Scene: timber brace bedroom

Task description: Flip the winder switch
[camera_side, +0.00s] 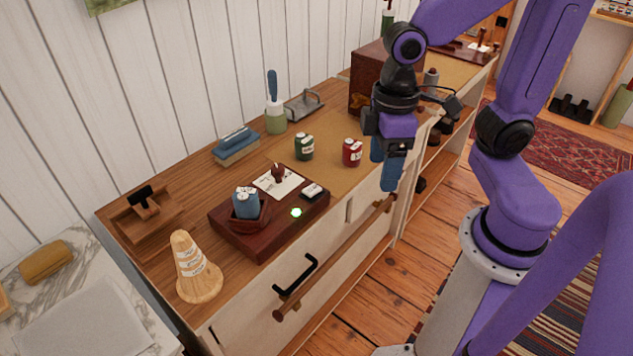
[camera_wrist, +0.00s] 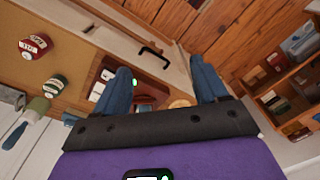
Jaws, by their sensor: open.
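A low dark red-brown wooden box (camera_side: 262,238) lies on the dresser top. On it are a white card with a dark red knob (camera_side: 278,173), a small black-and-white piece (camera_side: 313,190) and a lit green lamp (camera_side: 296,212). I cannot tell which part is the winder switch. A small tray on its left holds blue-grey bottles (camera_side: 245,203). My gripper (camera_side: 385,168) is open and empty, with blue fingers pointing down, above the dresser's front edge and right of the box. In the wrist view the green lamp (camera_wrist: 134,82) shows beside the left finger of my gripper (camera_wrist: 158,66), which partly hides the box.
A striped wooden cone (camera_side: 194,268) stands at the near left corner. A black handle (camera_side: 296,276) juts from the dresser front.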

